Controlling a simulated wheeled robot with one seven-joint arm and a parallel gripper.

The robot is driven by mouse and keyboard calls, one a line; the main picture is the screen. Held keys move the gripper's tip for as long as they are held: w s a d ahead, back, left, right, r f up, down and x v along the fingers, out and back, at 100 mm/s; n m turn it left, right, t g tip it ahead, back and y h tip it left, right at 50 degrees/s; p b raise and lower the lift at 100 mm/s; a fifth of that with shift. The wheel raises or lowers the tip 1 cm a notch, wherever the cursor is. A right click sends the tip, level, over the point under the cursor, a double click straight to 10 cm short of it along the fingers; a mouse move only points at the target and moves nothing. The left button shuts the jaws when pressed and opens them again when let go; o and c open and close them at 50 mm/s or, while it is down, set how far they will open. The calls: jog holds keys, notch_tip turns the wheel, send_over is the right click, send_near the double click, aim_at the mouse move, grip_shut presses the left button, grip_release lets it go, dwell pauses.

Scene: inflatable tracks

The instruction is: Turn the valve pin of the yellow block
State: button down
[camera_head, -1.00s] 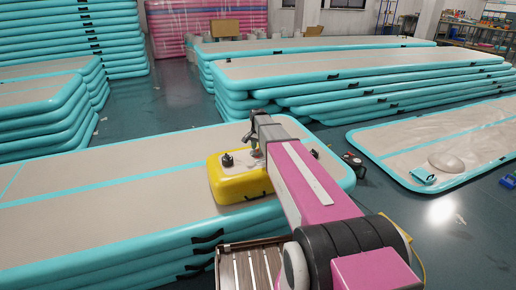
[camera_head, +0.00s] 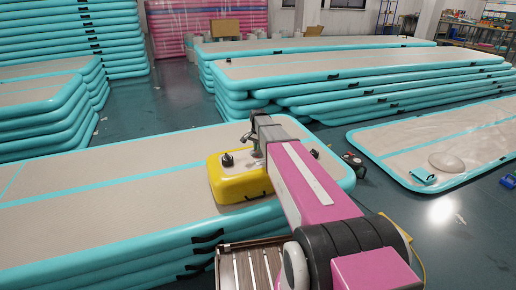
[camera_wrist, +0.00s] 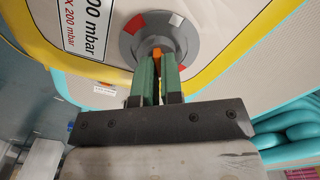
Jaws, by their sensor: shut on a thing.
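The yellow block (camera_head: 238,184) has a pale top and sits on the near stack of teal-edged mats, left of my arm's end. In the wrist view its yellow edge (camera_wrist: 222,75) and pale face show close up. A round grey valve dial (camera_wrist: 185,38) with red and white marks is on that face. The orange valve pin (camera_wrist: 157,54) stands at the dial's middle. My gripper (camera_wrist: 159,62) has green fingers closed on the pin from both sides. In the head view my arm hides the gripper and the valve.
A black knob (camera_head: 227,160) stands on the block's top. The near mat stack (camera_head: 110,195) lies under the block. A dark device (camera_head: 354,163) stands on the floor to the right. Flat mats (camera_head: 470,135) lie further right. A white label (camera_wrist: 83,25) is beside the dial.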

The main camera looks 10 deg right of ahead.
jog(key=shift+m, duration=2.5)
jog(key=c, duration=1.3)
grip_release()
jog(key=shift+o, duration=0.2)
notch_tip(320, 180, up, 11)
jog(key=shift+f, duration=0.1)
jog(key=s+f+n, duration=0.2)
jog(key=s+f, duration=0.1)
jog(key=s, duration=0.2)
jog(key=s+f+n, duration=0.2)
jog(key=s+f, duration=0.1)
jog(key=s, duration=0.3)
jog(key=s+f+n, duration=0.2)
jog(key=s, duration=0.3)
jog(key=shift+s+f+n, duration=0.25)
jog(key=shift+f+n, duration=0.15)
jog(key=s+f+n, duration=0.2)
jog(key=s+n, duration=0.1)
jog(key=s, duration=0.3)
jog(key=s+f+n, duration=0.2)
jog(key=s+n, duration=0.2)
jog(key=s, duration=0.3)
jog(key=shift+f, duration=0.35)
